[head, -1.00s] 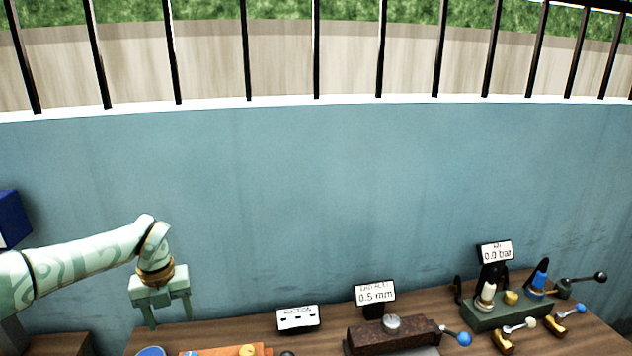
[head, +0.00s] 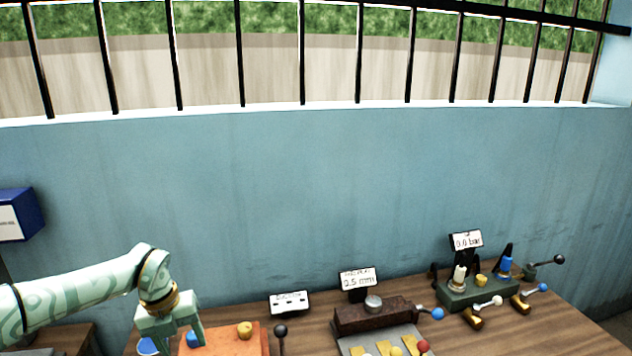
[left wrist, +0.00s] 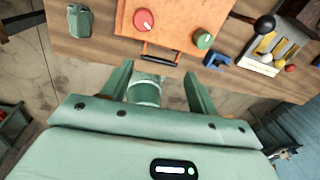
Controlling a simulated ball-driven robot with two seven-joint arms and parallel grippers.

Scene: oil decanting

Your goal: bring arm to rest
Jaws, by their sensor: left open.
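My left arm comes in from the left in the head view. Its gripper (head: 176,340) hangs fingers down at the left end of the wooden bench, close to the left side of the orange block (head: 252,342). The gripper also shows in the left wrist view (left wrist: 160,82), with its two fingers apart and nothing seen clasped between them. In that view the orange block (left wrist: 185,28), with a red knob and a green knob, lies beyond the fingertips. My right gripper is in neither view.
The wooden bench (head: 560,322) carries a rusty block device (head: 375,318) reading 2.5 mm and a green valve unit (head: 482,294) reading 0.0 bar. A small sign (head: 289,303) stands behind. A blue box (head: 18,215) hangs at left. A barred window fills the top.

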